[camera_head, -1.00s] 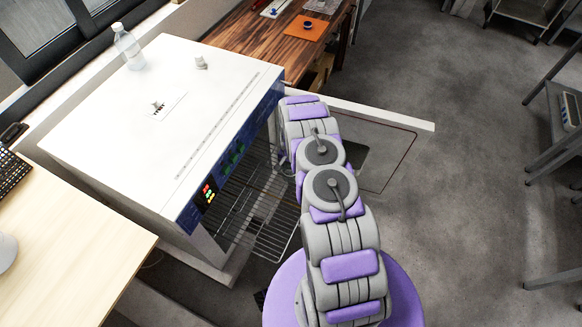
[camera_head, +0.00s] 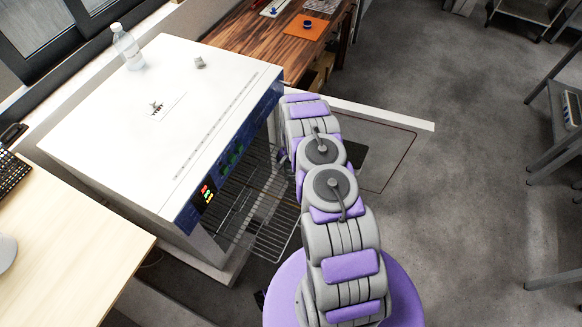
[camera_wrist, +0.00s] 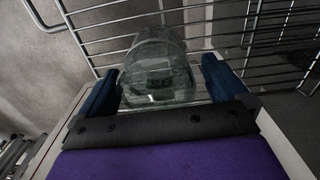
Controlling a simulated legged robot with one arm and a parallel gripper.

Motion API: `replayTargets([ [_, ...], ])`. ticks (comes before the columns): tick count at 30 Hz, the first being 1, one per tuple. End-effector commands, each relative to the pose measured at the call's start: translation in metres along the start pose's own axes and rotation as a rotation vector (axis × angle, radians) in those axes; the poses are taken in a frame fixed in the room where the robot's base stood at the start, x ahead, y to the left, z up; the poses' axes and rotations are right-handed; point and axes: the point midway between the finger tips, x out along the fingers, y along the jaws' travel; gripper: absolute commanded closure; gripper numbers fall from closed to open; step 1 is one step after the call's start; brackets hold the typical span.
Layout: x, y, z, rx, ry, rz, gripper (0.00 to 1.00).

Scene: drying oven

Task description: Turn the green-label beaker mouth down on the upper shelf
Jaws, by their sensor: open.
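A clear glass beaker (camera_wrist: 158,65) is in the wrist view, between the two blue fingers of my gripper (camera_wrist: 159,80). The fingers stand apart on either side of it, with the jaws open. No green label shows on the side I see, and I cannot tell which way its mouth faces. Wire shelf bars (camera_wrist: 215,15) run behind it. In the head view, my arm reaches the open front of the white drying oven (camera_head: 150,120) and hides my gripper and the beaker. A wire shelf (camera_head: 270,215) sticks out of the oven front.
The open oven door (camera_head: 395,112) extends to the right, beyond my arm. A bottle (camera_head: 127,48) and a small grey piece (camera_head: 200,62) stand on the oven top. A pale desk (camera_head: 65,250) is at the left. The floor at the right is mostly clear.

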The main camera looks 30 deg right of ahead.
Motion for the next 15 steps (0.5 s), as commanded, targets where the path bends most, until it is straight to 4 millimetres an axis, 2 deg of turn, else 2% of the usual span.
replayTargets([
  [15, -0.101, -0.004, 0.000, -0.002, 0.006, -0.002, 0.00],
])
